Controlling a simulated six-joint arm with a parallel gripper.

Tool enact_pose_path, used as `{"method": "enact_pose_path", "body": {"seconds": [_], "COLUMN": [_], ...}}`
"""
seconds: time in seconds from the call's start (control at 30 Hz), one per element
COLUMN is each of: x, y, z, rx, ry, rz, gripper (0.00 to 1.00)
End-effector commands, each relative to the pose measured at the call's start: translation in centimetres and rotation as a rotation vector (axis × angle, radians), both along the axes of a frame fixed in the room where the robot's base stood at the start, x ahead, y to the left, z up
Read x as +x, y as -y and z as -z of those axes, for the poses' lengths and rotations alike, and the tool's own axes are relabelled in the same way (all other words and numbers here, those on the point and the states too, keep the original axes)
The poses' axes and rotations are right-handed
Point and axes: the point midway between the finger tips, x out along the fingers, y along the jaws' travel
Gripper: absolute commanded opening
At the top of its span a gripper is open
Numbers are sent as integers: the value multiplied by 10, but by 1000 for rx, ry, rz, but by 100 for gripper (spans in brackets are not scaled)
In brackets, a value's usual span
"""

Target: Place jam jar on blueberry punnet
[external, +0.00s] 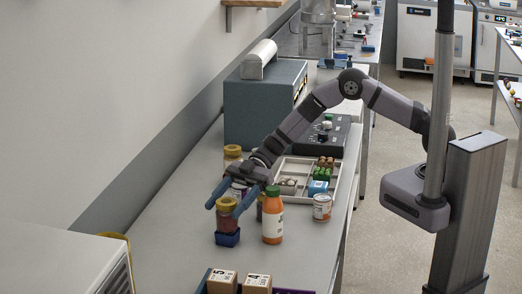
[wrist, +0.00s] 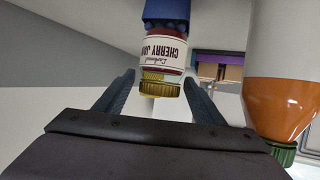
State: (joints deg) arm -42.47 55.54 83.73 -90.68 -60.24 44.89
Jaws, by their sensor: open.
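The jam jar (external: 227,221) is dark red with a yellow-orange lid. It stands upright on the small blue punnet (external: 228,239) on the bench. In the wrist view the picture is inverted: the jam jar (wrist: 165,50) shows a white "Cherry Jam" label, and the blue punnet (wrist: 166,12) is at the top edge. My gripper (external: 231,198) is open at the height of the lid. In the wrist view its fingertips (wrist: 160,82) are to either side of the lid, with a visible gap at each side.
An orange bottle with a green cap (external: 272,218) stands close to the right of the jar. A can (external: 322,207) and a divided tray (external: 287,168) with small goods lie beyond. Another yellow-lidded jar (external: 233,153) is behind my gripper. Boxes (external: 257,283) sit at the front.

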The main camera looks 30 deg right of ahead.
Motion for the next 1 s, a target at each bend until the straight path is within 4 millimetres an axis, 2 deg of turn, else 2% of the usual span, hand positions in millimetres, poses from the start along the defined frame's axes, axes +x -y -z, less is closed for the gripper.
{"method": "enact_pose_path", "body": {"seconds": [0.13, 0.27, 0.7, 1.0], "x": [0, 6, 32, 42], "y": [0, 11, 75, 100], "z": [-5, -7, -35, -48], "rx": [0, 1, 2, 0], "ry": [1, 2, 1, 0], "rz": [1, 2, 4, 1], "gripper": [63, 63, 63, 63]}}
